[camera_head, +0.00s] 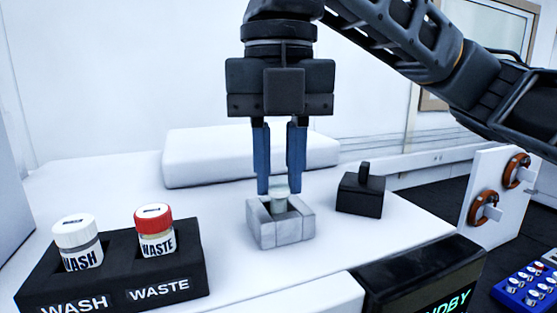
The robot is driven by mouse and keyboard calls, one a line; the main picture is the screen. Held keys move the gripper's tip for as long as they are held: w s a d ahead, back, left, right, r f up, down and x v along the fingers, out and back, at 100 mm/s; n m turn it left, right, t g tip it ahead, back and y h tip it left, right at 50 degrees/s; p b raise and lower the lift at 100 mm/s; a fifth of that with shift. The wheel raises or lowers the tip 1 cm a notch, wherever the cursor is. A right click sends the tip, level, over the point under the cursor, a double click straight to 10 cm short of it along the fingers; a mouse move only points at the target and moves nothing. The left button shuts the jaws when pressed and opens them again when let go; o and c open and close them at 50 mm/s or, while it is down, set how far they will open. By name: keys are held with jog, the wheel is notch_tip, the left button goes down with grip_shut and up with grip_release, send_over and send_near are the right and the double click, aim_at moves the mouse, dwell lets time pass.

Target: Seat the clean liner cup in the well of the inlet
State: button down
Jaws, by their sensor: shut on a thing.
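The inlet (281,236) is a small pale grey square block with a well open at the top, on the white surface in the middle of the head view. The clean liner cup (279,199) is a small pale greenish-white piece at the well. Its lower part is hidden by the block's front wall, so I cannot tell whether it rests on the well's floor. My gripper (280,188) points straight down above the inlet, with its two blue fingers on either side of the cup. It is shut on the cup. The cup looks upright.
A black rack (120,278) at front left holds a white-capped WASH bottle (78,243) and a red-capped WASTE bottle (155,231). A black knobbed block (360,192) stands right of the inlet. A STANDBY display (445,300), a blue vial tray (530,290) and a white ring panel (497,190) are farther right.

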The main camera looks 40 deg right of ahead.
jog(key=shift+c, duration=2.4)
grip_release()
jog(key=shift+r+p, duration=1.25)
jog(key=shift+r, duration=2.3)
jog(key=shift+s, duration=0.1)
